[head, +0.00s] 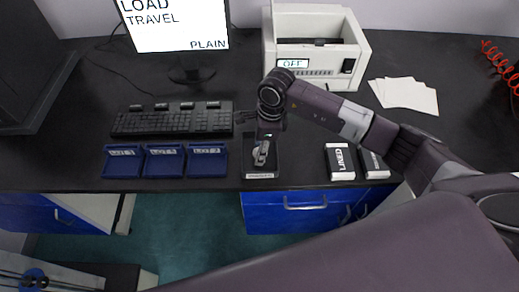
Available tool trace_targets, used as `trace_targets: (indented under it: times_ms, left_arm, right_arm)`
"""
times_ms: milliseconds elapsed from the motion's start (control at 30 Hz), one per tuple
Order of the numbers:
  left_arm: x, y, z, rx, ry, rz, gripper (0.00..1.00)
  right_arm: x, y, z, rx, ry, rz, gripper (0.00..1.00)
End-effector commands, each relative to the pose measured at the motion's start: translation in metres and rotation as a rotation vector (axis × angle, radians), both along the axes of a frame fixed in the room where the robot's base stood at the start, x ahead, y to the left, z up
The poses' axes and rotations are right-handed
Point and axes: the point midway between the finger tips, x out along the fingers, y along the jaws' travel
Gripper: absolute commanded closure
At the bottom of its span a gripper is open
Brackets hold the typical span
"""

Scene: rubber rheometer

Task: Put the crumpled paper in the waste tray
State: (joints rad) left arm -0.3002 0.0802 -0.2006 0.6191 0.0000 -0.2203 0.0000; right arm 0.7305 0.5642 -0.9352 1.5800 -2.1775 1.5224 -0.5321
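My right arm reaches in from the right, and its gripper (262,158) points down over a small black tray (247,168) at the table's front edge. The tray has a white label on its front, too small to read, so I cannot tell if it is the waste tray. A small light grey shape shows at the gripper's tip; I cannot tell whether it is the fingers or something between them. I cannot make out the crumpled paper anywhere. My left gripper is not in view.
Three blue trays (165,174) stand left of the black tray, before a keyboard (172,121). A monitor (177,20) and a beige machine (353,45) stand behind. Two labelled boxes (341,176) and white sheets (410,95) lie to the right.

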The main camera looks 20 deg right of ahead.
Motion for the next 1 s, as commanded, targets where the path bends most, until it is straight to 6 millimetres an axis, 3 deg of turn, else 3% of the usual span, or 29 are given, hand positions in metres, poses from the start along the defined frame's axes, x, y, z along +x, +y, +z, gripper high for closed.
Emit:
trace_targets:
  times_ms: [100,500,1000]
  left_arm:
    - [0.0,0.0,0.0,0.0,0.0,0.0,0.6]
    - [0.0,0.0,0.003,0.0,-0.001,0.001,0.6]
    - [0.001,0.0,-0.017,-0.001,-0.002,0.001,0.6]
  right_arm:
    - [0.0,0.0,0.0,0.0,0.0,0.0,0.52]
    - [0.001,-0.001,0.008,0.001,-0.002,0.0,0.52]
    - [-0.003,-0.015,0.105,0.0,-0.003,0.0,0.52]
